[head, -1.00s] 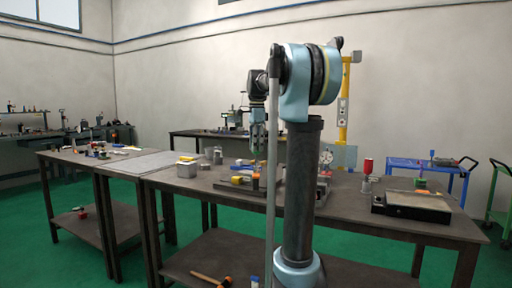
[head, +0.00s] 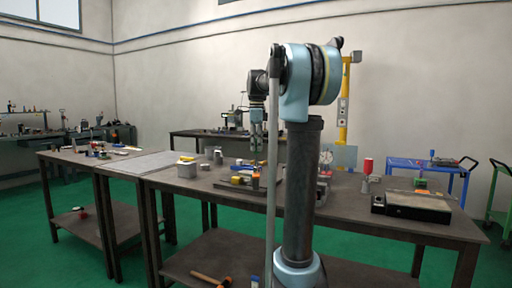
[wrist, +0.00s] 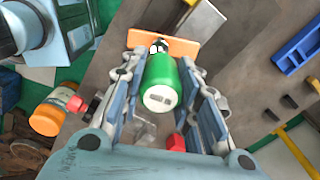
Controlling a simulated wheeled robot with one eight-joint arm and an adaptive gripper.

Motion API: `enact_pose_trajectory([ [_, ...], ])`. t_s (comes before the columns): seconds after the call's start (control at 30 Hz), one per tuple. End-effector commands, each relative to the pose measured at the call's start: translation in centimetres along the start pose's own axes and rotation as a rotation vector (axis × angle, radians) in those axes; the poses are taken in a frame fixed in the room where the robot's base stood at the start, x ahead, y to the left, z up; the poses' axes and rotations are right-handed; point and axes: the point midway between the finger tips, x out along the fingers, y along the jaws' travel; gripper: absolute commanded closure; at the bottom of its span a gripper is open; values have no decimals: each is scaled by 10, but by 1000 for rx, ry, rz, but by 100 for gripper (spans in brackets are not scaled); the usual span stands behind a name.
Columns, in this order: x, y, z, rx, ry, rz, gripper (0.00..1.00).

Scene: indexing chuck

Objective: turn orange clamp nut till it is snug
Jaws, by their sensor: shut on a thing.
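In the wrist view my gripper (wrist: 166,80) has its fingers on both sides of a green cylinder (wrist: 162,80) with a pale, slotted end facing the camera. A flat orange piece (wrist: 180,48) lies just beyond the fingertips, partly covered by the cylinder; I cannot tell whether it is the clamp nut or whether it is touched. In the head view my gripper (head: 257,142) points down above the bench, beside my arm column. Below it stands a small orange-topped part (head: 256,177) next to a yellow block (head: 237,180). Their contact is hidden.
In the wrist view an orange jar (wrist: 50,112) lies at left and a blue tray (wrist: 298,45) at upper right.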

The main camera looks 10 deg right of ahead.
Motion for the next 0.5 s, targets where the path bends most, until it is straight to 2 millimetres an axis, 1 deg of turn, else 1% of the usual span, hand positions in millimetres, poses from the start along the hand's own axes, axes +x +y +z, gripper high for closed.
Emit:
enact_pose_trajectory([
  [0.13,0,0,0,63,1,0,100],
  [0.33,0,0,0,239,3,0,100],
  [0.5,0,0,0,299,4,-1,100],
])
